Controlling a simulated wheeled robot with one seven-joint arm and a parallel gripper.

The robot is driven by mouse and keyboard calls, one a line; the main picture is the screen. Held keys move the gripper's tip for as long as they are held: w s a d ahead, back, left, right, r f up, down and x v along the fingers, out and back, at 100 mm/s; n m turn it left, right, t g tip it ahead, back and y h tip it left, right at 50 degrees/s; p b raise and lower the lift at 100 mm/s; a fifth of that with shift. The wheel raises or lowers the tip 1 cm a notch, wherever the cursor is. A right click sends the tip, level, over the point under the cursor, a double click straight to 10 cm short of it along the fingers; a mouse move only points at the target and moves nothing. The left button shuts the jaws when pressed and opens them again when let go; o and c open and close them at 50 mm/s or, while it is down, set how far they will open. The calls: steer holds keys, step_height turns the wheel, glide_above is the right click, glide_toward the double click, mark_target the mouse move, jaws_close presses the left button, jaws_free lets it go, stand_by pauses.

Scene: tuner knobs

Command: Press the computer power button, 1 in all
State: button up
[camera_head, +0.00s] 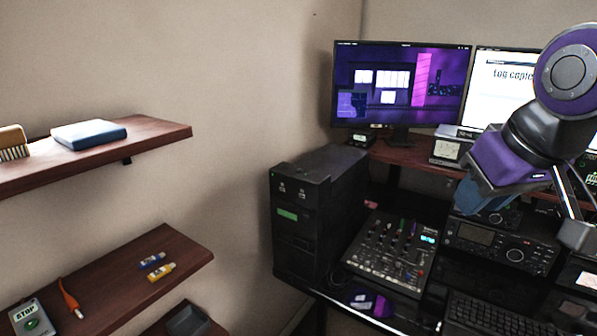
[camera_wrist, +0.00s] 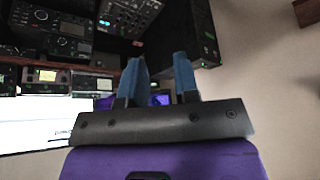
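The black computer tower (camera_head: 330,212) stands upright at the left end of the desk. Its front has a small green label (camera_head: 287,214) and two small round marks near the top; I cannot tell which part is the power button. The tower also shows in the wrist view (camera_wrist: 204,30), beyond the fingers. My gripper (camera_head: 474,200) is to the right of the tower, above the radio gear and apart from the tower. In the wrist view its two blue fingers (camera_wrist: 160,75) are spread with a gap and nothing between them.
A mixer (camera_head: 392,252) lies right of the tower, with a radio (camera_head: 500,243) and a keyboard (camera_head: 495,318) beyond. A lit monitor (camera_head: 400,85) stands behind. Wall shelves (camera_head: 150,140) are at left. Open space lies before the tower.

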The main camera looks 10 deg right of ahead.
jaws_close()
stand_by(1.2)
